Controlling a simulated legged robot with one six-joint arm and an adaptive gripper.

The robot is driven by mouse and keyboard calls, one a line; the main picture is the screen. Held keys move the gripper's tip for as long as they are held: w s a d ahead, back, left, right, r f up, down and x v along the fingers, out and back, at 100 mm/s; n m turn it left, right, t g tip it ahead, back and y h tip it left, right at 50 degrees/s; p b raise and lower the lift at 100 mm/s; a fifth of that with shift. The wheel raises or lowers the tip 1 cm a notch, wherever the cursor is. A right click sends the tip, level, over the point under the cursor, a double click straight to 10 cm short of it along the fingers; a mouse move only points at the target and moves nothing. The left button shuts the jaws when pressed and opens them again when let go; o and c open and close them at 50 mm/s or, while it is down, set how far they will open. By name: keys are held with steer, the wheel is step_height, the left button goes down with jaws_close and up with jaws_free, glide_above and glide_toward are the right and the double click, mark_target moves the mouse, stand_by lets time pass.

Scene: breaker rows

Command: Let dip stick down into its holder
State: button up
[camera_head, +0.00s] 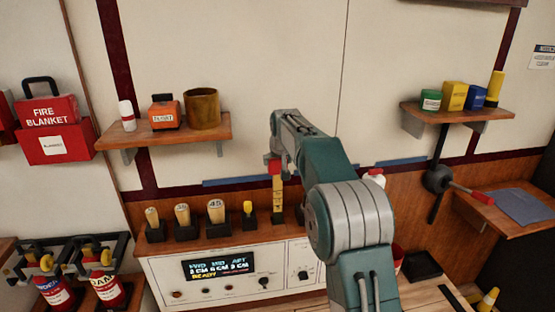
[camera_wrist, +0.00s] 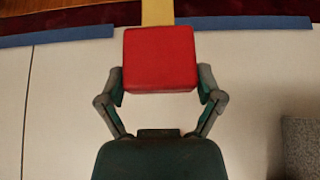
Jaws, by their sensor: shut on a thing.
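The dip stick (camera_head: 278,195) is a yellow marked strip with a red block handle (camera_head: 274,168). It hangs upright above the ledge of the panel. The red handle (camera_wrist: 160,60) fills the upper middle of the wrist view, with the yellow strip (camera_wrist: 157,12) beyond it. My gripper (camera_head: 273,159) is shut on the red handle, one finger on each side. A small black holder (camera_head: 277,217) is at the strip's lower end. I cannot tell whether the tip is inside it or just above it.
Several yellow-topped pieces in black bases, among them one marked 45 (camera_head: 215,211), line the ledge to the left. A white panel with a lit display (camera_head: 220,265) is below. A wooden shelf (camera_head: 185,136) with a brown pot (camera_head: 202,108) is at upper left.

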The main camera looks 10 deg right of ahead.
mark_target(278, 210)
steer(key=shift+f, duration=9.6)
steer(key=o, duration=1.1)
steer(key=shift+f, duration=0.1)
steer(key=shift+c, duration=0.2)
steer(key=v, duration=1.2)
